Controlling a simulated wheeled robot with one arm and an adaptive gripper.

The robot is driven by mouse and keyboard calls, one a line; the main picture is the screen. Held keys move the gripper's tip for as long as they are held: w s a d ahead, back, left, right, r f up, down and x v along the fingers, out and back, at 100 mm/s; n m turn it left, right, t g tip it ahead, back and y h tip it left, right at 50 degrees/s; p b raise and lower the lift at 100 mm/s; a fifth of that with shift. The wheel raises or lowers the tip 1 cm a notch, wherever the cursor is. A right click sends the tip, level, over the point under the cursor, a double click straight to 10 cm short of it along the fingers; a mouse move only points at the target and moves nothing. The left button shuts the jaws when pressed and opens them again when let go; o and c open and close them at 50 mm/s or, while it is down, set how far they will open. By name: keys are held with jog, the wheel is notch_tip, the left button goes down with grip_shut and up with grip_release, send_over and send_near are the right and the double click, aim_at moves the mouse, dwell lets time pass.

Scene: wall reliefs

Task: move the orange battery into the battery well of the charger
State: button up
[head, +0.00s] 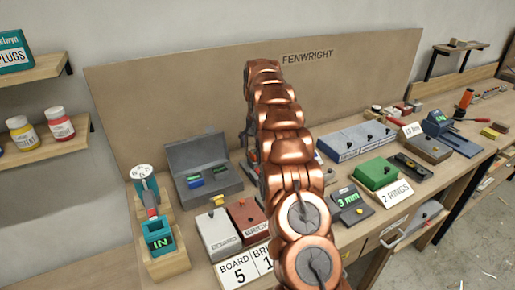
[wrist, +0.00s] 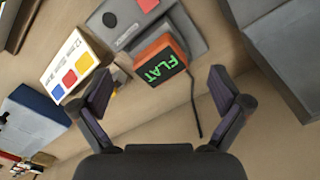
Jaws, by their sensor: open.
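An orange block (wrist: 152,45) with a black face reading FLAT in green shows in the wrist view, against a grey device. I cannot tell for sure whether this block is the battery. The grey device (wrist: 195,38) has a dark round spot and a red patch. I cannot confirm that it is the charger, and no empty well is clearly visible. My gripper (wrist: 160,93) is open and empty, its fingers apart below the block in the picture. In the head view my copper arm hides the gripper and part of the bench.
A white card with coloured squares (wrist: 75,63) and a blue box (wrist: 35,118) lie left in the wrist view. A dark cable (wrist: 194,108) trails beside the block. In the head view, an open grey case (head: 203,170) and a green box (head: 375,173) stand on the crowded bench.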

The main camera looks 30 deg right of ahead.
notch_tip(320, 180, up, 5)
jog(key=shift+r, duration=0.6)
jog(key=shift+a+r, duration=0.1)
dwell(0.7)
